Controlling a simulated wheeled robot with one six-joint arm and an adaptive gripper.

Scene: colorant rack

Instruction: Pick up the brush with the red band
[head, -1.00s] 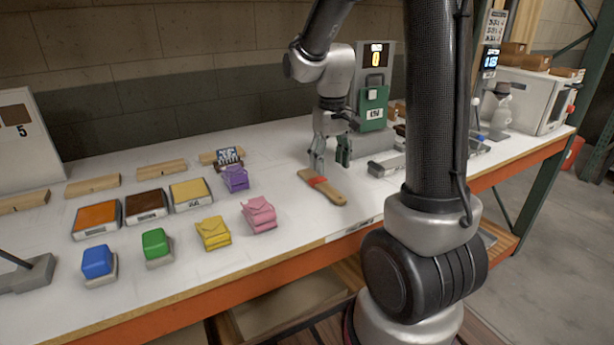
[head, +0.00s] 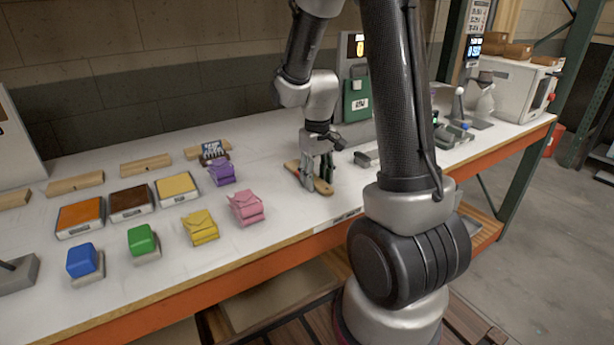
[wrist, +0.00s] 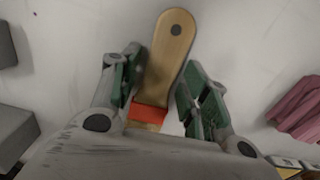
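The brush with the red band lies on the white bench; its wooden handle (head: 322,186) shows in the head view beside my fingers. In the wrist view the wooden handle (wrist: 168,55) with a dark hole points up and away, and the red band (wrist: 148,113) sits low between the fingers. My gripper (wrist: 160,85) is open, with green-padded fingers on either side of the brush and gaps showing. In the head view my gripper (head: 317,178) is down at the bench around the brush. The brush's bristle end is hidden under the gripper.
A pink pouch (head: 246,206) and a purple pouch (head: 222,173) lie left of my gripper. Yellow (head: 201,227), green (head: 142,240) and blue (head: 81,260) items stand farther left. A green case (head: 357,100) stands behind. Bare bench lies in front of the brush.

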